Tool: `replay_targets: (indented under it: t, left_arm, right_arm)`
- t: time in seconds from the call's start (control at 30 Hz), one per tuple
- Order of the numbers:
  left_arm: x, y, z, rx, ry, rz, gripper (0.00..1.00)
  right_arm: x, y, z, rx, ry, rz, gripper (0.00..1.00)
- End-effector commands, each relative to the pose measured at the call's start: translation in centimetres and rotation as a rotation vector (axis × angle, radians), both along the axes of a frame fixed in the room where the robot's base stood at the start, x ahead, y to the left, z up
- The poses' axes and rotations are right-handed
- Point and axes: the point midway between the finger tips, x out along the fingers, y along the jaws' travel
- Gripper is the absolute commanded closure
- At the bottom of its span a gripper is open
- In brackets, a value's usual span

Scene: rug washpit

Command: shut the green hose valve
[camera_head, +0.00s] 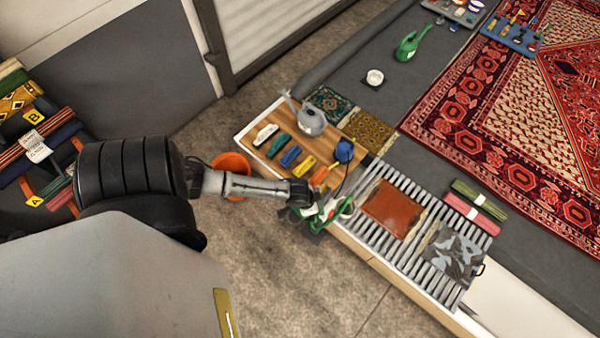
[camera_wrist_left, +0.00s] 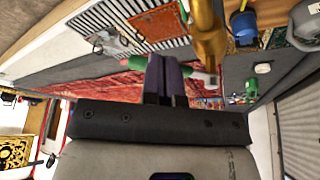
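My left gripper (camera_head: 313,212) is low over the near edge of the bench, among green and white parts that look like the hose and valve. The green hose (camera_head: 338,217) loops beside the gripper. The gripper and wrist cover most of the valve, so its lever position is hidden. In the left wrist view, the dark purplish fingers (camera_wrist_left: 164,75) stand close together. A brass-coloured pipe (camera_wrist_left: 207,32) is close by. I cannot tell whether the fingers hold anything. My right gripper is not in view.
A wooden board (camera_head: 262,150) holds brushes and a grey watering can (camera_head: 311,118). A blue round object (camera_head: 344,150) stands near the gripper. A slatted rack (camera_head: 383,249) lies to the right with a brown-red slab (camera_head: 392,208). An orange bucket (camera_head: 232,162) is under the forearm.

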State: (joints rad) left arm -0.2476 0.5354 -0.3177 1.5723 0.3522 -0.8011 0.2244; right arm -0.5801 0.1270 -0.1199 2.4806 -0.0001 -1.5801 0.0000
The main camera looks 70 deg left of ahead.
Motion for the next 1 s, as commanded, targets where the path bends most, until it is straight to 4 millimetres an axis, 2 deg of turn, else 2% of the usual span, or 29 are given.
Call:
replay_targets:
  t: [0.03,0.3,0.7,1.0]
  left_arm:
    - [0.4,-0.4,0.7,-0.004,0.001,0.050,1.00]
    - [2.1,-1.0,0.4,-0.002,0.002,0.297,1.00]
    - [4.1,-1.1,0.0,0.001,0.003,0.568,1.00]
    - [4.8,-1.0,0.0,0.002,0.002,0.659,1.00]
  right_arm:
    - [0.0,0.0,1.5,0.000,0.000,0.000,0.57]
    - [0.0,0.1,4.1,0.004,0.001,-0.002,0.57]
    - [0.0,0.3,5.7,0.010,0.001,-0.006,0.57]
    - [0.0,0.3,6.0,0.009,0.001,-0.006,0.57]
